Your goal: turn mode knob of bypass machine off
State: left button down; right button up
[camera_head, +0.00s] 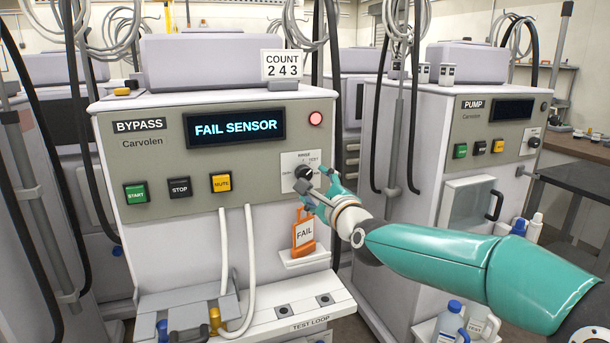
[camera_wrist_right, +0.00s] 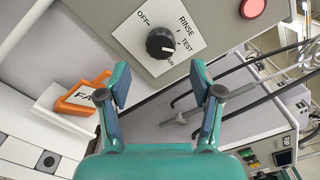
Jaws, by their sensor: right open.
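The bypass machine (camera_head: 215,245) stands in the middle of the head view, its screen (camera_head: 237,128) reading FAIL SENSOR. Its black mode knob (camera_head: 304,172) sits on a white plate at the panel's right, partly covered by my gripper. In the wrist view the knob (camera_wrist_right: 160,43) is clear, with OFF, RINSE and TEST and a partly hidden label around it. A pale mark on the knob faces the TEST side, away from OFF. My right gripper (camera_head: 318,187) is open and empty. In the wrist view its fingers (camera_wrist_right: 160,82) straddle the space just below the knob, not around it. My left gripper is not in view.
An orange FAIL tag (camera_head: 304,232) stands on a small ledge below the knob. A red lamp (camera_head: 315,118) is above it. White hoses (camera_head: 250,260) hang at the front. The pump machine (camera_head: 425,150) stands to the right, beyond a gap with dark cables.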

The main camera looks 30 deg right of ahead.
aim_at(306, 176)
jog(key=p+x, duration=0.1)
jog(key=x, duration=0.6)
jog(key=shift+s, duration=0.1)
